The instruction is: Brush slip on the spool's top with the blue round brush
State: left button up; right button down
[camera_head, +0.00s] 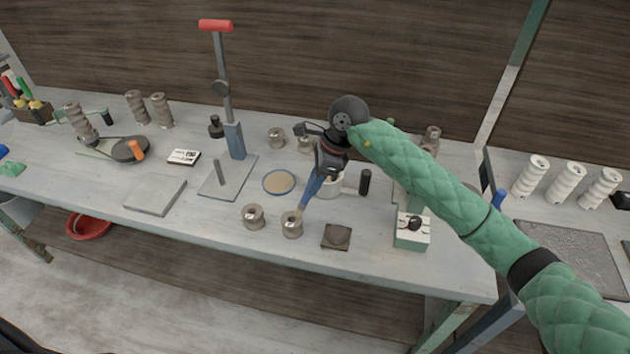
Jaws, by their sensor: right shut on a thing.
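My right gripper (329,171) comes in from the right in its green quilted sleeve and is shut on the blue brush (312,187). The brush slants down and to the left. Its pale tip is at or just above the top of a grey-brown clay spool (291,226) near the table's front edge; I cannot tell whether it touches. A similar spool (253,217) stands to the left. A shallow blue-rimmed dish (279,193) with tan contents, possibly slip, lies behind them. My left gripper is not in view.
A white cup (331,189) stands partly behind the brush. A dark square tile (336,237) and a green box (411,232) lie to the right. A red-handled press (235,140) rises at the left. More spools stand behind.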

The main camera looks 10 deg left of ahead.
jog(key=shift+f+b, duration=0.3)
jog(key=shift+b, duration=0.1)
dwell(0.4)
dwell(0.4)
jog(key=shift+r+b, duration=0.3)
jog(key=shift+b, duration=0.15)
jog(key=shift+w+a, duration=0.1)
jog(key=shift+w+a+r+b, duration=0.2)
jog(key=shift+w+a+b, duration=0.3)
jog(key=shift+a+b, duration=0.25)
jog(key=shift+f+b, duration=0.5)
jog(key=shift+b, duration=0.1)
dwell(1.0)
jog(key=shift+r, duration=0.1)
dwell(0.3)
